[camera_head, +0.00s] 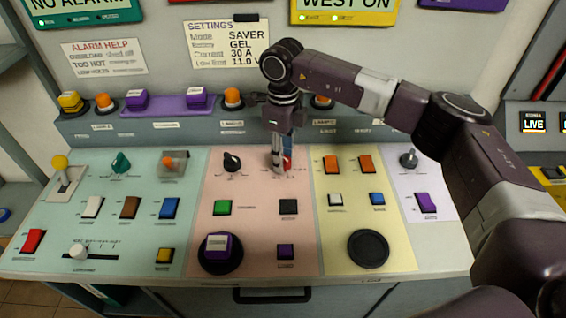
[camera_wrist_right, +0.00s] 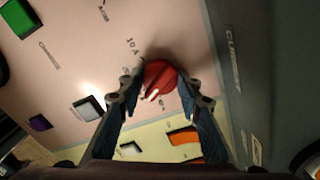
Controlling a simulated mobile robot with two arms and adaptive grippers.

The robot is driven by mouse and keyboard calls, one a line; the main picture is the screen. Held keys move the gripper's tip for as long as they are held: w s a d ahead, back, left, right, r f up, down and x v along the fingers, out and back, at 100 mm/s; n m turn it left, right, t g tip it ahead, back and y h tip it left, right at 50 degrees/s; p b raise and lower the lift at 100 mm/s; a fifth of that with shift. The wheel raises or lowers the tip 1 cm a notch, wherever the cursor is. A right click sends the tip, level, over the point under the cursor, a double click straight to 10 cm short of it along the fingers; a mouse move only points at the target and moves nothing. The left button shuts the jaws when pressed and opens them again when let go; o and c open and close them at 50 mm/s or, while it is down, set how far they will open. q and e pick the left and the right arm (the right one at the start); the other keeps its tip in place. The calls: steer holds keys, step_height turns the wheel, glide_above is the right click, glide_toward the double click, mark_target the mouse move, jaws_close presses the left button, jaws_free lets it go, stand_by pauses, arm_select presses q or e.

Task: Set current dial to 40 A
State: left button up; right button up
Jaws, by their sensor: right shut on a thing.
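The red current dial (camera_wrist_right: 159,76) sits on the pink panel in the right wrist view, with a white pointer mark on its edge. A "10 A" label is printed near it; the other scale labels are too small or hidden to read. My right gripper (camera_wrist_right: 158,88) has its two fingers on either side of the dial and is shut on it. In the head view my right gripper (camera_head: 281,163) points down at the pink panel and hides most of the dial (camera_head: 288,161). My left gripper is not in view.
A settings card (camera_head: 228,44) reads "Current 30 A". A black knob (camera_head: 231,161) stands left of my right gripper, and orange switches (camera_head: 331,164) stand to its right. A raised ledge with several buttons runs behind. A green button (camera_head: 223,207) is in front.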

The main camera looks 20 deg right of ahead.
steer(key=n+b, duration=0.2)
steer(key=n, duration=0.1)
steer(key=shift+w+n, duration=0.1)
steer(key=shift+n, duration=0.2)
steer(key=shift+r+n+b, duration=0.1)
steer(key=shift+n+b, duration=0.6)
steer(key=shift+n, duration=1.2)
steer(key=o, duration=1.2)
steer(key=shift+c, duration=0.2)
step_height(320, 180, up, 12)
